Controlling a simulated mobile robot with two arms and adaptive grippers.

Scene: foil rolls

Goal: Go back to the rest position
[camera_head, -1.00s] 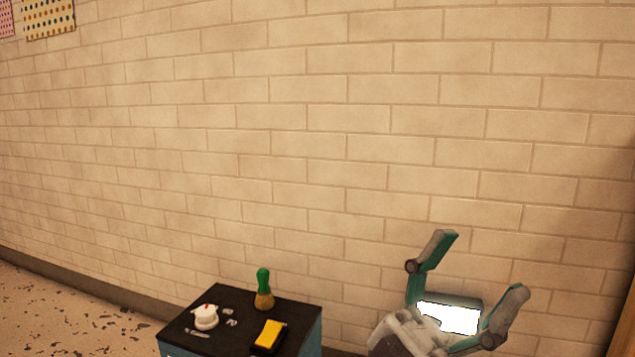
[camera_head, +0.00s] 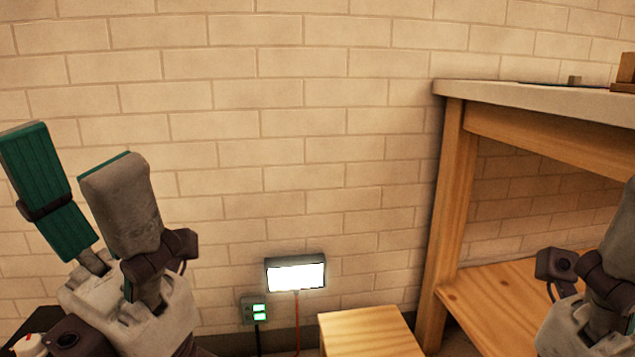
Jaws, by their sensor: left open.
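My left gripper (camera_head: 75,165) is raised at the left side of the head view, in front of the brick wall. Its two green-and-grey fingers are spread apart with nothing between them. My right gripper (camera_head: 605,270) shows only in part at the right edge, in front of the wooden bench (camera_head: 448,200). Its fingertips are cut off by the frame, so its opening cannot be seen. No foil roll shows in this view.
A lit white panel (camera_head: 296,275) is low on the wall, with a small box with green lights (camera_head: 254,311) beside it. A wooden block-like surface (camera_head: 370,332) stands below. The bench has a lower shelf (camera_head: 500,300). A white item (camera_head: 32,345) shows at bottom left.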

